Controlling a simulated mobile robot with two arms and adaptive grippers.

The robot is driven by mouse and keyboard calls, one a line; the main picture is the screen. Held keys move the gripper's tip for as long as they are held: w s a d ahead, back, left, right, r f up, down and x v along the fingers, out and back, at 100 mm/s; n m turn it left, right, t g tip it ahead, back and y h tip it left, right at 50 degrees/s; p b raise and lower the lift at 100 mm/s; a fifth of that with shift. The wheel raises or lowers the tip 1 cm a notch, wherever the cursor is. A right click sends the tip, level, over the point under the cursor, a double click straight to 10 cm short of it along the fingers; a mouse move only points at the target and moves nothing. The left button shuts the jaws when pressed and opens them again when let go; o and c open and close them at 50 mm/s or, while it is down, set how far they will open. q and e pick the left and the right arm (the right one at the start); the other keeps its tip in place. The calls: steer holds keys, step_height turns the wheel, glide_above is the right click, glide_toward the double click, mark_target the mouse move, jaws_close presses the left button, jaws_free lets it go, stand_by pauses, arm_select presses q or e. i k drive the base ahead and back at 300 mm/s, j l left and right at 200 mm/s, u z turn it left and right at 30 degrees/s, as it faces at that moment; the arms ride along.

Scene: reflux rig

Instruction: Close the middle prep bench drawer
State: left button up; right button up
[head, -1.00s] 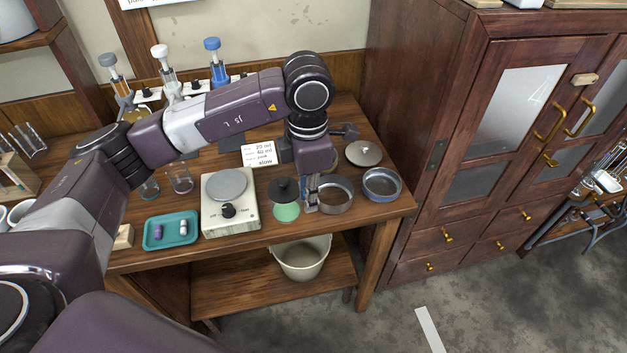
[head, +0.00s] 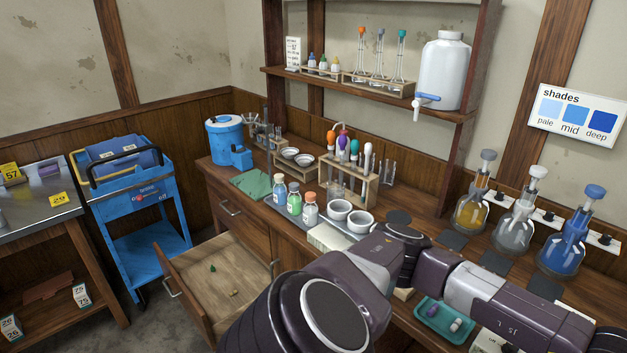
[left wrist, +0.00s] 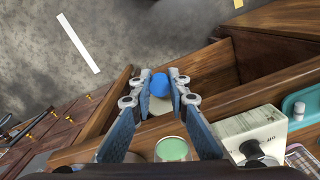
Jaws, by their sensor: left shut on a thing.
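An open wooden drawer (head: 192,268) sticks out from the prep bench (head: 250,228) at the lower left of the head view. A small green thing (head: 212,268) and a small yellowish thing (head: 234,293) lie in it. My left gripper (left wrist: 155,80) is outside the head view. In the left wrist view its fingers are on either side of a blue-topped pale thing (left wrist: 160,85), which they are shut on; I cannot tell exactly what it is. My right gripper is not in view.
A closed drawer (head: 230,210) sits in the bench front, left of the open one. A blue cart (head: 145,215) stands further left. Bottles, cups and a tube rack (head: 348,180) crowd the benchtop.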

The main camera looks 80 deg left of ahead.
mark_target(204, 294)
steer(key=k+j+u, duration=0.1)
steer(key=k+j, duration=0.25)
steer(key=k+j+u, duration=0.1)
steer(key=k+j, duration=0.25)
steer(key=j, duration=0.2)
